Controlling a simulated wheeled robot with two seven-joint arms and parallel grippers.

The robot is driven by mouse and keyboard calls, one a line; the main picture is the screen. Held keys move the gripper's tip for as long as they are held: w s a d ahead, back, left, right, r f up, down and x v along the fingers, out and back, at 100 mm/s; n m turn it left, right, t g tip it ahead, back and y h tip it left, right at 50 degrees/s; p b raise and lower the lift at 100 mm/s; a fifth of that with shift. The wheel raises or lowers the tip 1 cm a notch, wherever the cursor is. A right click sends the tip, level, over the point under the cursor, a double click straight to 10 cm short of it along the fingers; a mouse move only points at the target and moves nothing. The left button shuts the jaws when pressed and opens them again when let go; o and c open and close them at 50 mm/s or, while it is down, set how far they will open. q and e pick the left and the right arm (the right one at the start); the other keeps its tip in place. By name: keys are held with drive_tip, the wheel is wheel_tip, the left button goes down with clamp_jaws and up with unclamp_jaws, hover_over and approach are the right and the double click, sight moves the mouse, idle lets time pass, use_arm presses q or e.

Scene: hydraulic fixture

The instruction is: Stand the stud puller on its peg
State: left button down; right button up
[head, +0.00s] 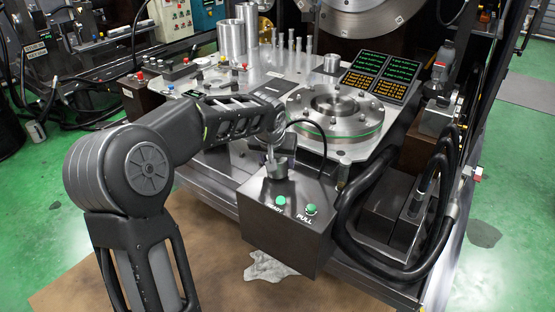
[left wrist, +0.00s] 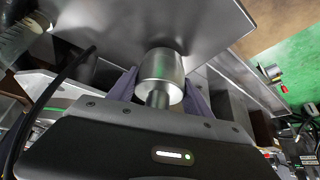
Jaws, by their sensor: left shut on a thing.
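The stud puller is a short metal cylinder (head: 277,170) with a narrower stem, upright over the top of a dark metal box (head: 289,232). My left gripper (head: 279,153) is above it, shut on it. In the left wrist view the cylinder (left wrist: 161,70) sits between the two purplish fingers of my left gripper (left wrist: 163,90), its far end against or just above the grey plate (left wrist: 150,22). The peg is not visible, and I cannot tell whether the cylinder is seated on it. My right gripper is not in view.
Several slim metal studs (head: 291,45) and tall cylinders stand farther back.

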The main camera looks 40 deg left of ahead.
use_arm(q)
drive_tip(key=shift+w+r, duration=0.1)
drive_tip(key=shift+r, duration=0.05)
drive_tip(key=shift+c, duration=2.2)
unclamp_jaws()
drive_tip(key=shift+r+p, duration=0.35)
drive_tip(key=shift+p, duration=0.05)
drive_tip(key=p+v, duration=0.2)
drive_tip(key=v, duration=1)
drive_tip(key=shift+p, duration=0.35)
drive_tip(key=shift+r, duration=0.1)
